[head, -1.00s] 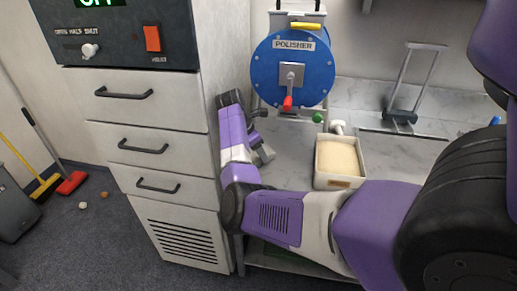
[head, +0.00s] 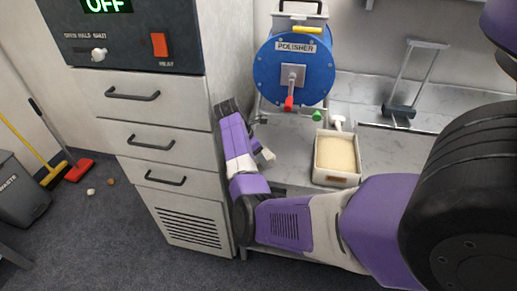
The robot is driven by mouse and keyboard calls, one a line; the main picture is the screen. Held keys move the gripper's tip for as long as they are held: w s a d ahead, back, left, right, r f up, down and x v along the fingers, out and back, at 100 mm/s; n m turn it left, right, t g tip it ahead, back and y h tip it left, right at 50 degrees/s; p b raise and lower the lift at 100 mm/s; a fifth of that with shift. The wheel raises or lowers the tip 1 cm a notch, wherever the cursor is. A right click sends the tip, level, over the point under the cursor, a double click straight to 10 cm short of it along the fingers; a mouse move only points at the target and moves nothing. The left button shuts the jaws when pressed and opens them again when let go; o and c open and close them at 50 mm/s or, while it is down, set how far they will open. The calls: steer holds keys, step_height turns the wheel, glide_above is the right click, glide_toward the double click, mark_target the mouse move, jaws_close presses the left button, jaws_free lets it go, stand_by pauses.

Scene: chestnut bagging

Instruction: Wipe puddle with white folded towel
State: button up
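My gripper (head: 262,157) is at the end of my purple and white arm, over the left end of the counter beside the drawer cabinet. My own wrist covers most of it, so I cannot tell whether it is open, shut or holding anything. No white folded towel can be made out in the head view. No puddle can be made out on the visible counter or floor; my arm hides part of both.
A blue polisher (head: 294,69) stands at the back of the grey counter (head: 285,150). A cream-filled box (head: 336,158) sits right of my gripper. A drawer cabinet (head: 160,140) stands left. Brooms (head: 78,170), a bin (head: 20,190) and two small round things (head: 91,191) are on the floor at left.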

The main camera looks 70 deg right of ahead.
steer(key=shift+s+a+p, duration=0.1)
steer(key=shift+a+p, duration=0.65)
steer(key=shift+a, duration=0.15)
steer(key=shift+p, duration=0.55)
steer(key=shift+d, duration=0.3)
steer(key=shift+d+r+b, duration=0.1)
steer(key=shift+d+b, duration=0.45)
steer(key=shift+d, duration=1)
steer(key=shift+w+d+b, duration=0.15)
steer(key=shift+d+b, duration=0.4)
steer(key=shift+d, duration=0.35)
steer(key=shift+w+d+b, duration=0.15)
steer(key=shift+d+b, duration=0.35)
steer(key=shift+d, duration=0.4)
